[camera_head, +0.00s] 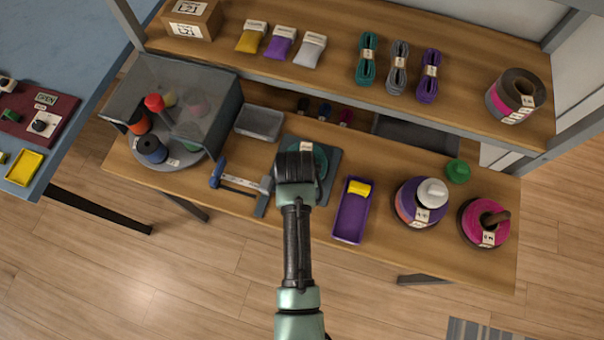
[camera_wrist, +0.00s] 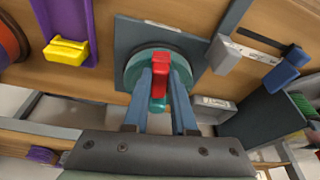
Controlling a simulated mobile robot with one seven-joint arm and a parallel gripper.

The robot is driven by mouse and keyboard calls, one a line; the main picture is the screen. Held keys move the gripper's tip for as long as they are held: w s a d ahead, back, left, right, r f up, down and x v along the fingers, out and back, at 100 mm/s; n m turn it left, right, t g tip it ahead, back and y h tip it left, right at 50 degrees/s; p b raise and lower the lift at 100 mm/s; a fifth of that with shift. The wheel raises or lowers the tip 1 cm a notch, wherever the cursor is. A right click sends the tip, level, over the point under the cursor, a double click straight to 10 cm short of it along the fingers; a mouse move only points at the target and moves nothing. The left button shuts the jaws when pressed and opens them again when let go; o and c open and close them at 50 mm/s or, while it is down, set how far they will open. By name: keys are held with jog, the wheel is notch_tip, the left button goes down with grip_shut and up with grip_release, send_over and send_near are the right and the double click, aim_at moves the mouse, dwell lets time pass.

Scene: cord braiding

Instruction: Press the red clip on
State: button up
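The red clip (camera_wrist: 160,85) shows in the wrist view between the two blue fingers of my gripper (camera_wrist: 161,78), which close in on its sides. It stands in front of a round teal disc (camera_wrist: 136,66), over the middle of it. I cannot tell whether the clip touches the disc. The disc lies on a dark grey square plate (camera_wrist: 126,33) on the bench. In the head view my gripper (camera_head: 294,168) is above the plate (camera_head: 328,187) and hides the clip. Only the right edge of the teal disc (camera_head: 321,158) shows there.
A purple tray (camera_head: 350,222) with a yellow block (camera_head: 360,187) lies right of the plate. A blue-handled clamp-like tool (camera_head: 240,183) lies left. Spools (camera_head: 416,213) stand at the right. A clear-sided cabinet (camera_head: 215,95) stands left. A shelf (camera_head: 340,90) overhangs the bench's back.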

grip_shut()
jog(key=shift+r+p, duration=0.1)
jog(key=shift+p, duration=0.2)
dwell(0.3)
dwell(0.4)
grip_release()
grip_shut()
jog(key=shift+f+b, duration=0.35)
jog(key=shift+f, duration=0.15)
